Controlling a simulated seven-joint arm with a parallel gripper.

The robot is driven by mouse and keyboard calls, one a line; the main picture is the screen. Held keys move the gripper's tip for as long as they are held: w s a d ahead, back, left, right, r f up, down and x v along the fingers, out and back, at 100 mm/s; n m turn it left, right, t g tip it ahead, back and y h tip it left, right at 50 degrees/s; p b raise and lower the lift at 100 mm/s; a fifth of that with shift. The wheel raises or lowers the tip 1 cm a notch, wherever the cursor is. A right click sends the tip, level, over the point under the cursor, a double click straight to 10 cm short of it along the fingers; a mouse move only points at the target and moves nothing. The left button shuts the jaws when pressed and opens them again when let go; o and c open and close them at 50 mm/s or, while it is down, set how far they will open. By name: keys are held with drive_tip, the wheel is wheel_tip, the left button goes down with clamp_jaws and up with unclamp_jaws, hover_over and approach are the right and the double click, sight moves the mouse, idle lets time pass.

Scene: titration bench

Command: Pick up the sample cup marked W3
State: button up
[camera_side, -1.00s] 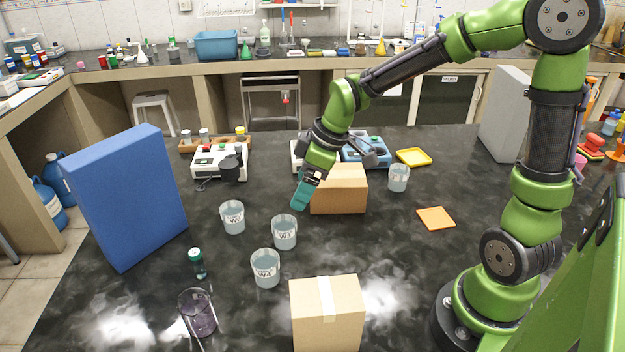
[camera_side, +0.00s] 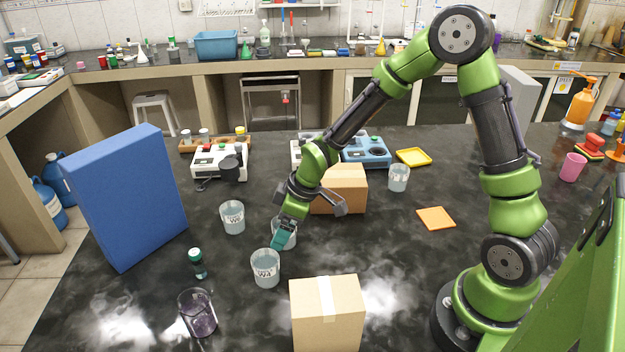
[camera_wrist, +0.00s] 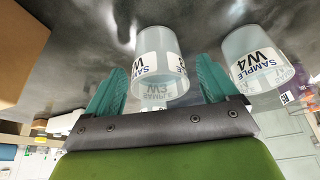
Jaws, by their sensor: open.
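The cup marked W3 (camera_wrist: 153,50) is a clear, pale cup with a white label; in the wrist view it lies between the two teal fingers. In the side view the W3 cup (camera_side: 291,241) is partly hidden behind my gripper (camera_side: 282,237). The wrist view shows my gripper (camera_wrist: 160,85) open, with a finger on each side of the cup and gaps visible. I cannot tell whether the fingertips are low enough to enclose it. The cup marked W4 (camera_wrist: 262,72) stands close by, just outside the right finger; it is nearer the camera in the side view (camera_side: 265,270).
Another labelled cup (camera_side: 232,218) stands to the left, and one (camera_side: 398,178) behind right. A cardboard box (camera_side: 345,188) is close behind my gripper; another box (camera_side: 326,315) stands in front.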

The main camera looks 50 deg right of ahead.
drive_tip(key=c, duration=1.1)
